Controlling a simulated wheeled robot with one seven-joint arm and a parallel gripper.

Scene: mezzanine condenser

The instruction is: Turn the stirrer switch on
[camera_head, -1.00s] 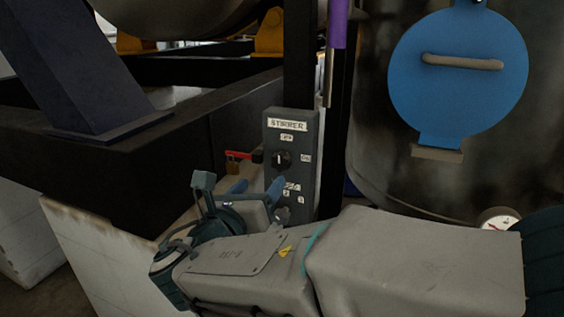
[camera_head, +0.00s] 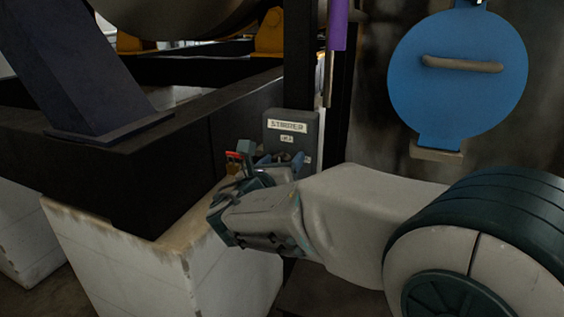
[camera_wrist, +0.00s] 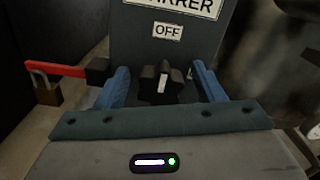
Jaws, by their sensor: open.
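The grey stirrer switch box (camera_head: 292,128) is fixed beside a dark upright post. Its "STIRRER" and "OFF" labels show in the head view; its lower part is hidden behind my arm. In the wrist view the box (camera_wrist: 200,58) fills the upper middle. The black rotary knob (camera_wrist: 161,84) has a white pointer mark that stands nearly upright, towards the "OFF" label (camera_wrist: 167,31). My gripper (camera_wrist: 160,86) is open, with one blue finger on each side of the knob and gaps between. In the head view my gripper (camera_head: 280,160) is in front of the box.
A red lever (camera_wrist: 55,69) with a brass padlock (camera_wrist: 46,94) juts out left of the box, close to the left finger. A dark beam (camera_head: 180,150) on a white block (camera_head: 115,250) stands to the left. A blue round cover (camera_head: 458,85) is at right.

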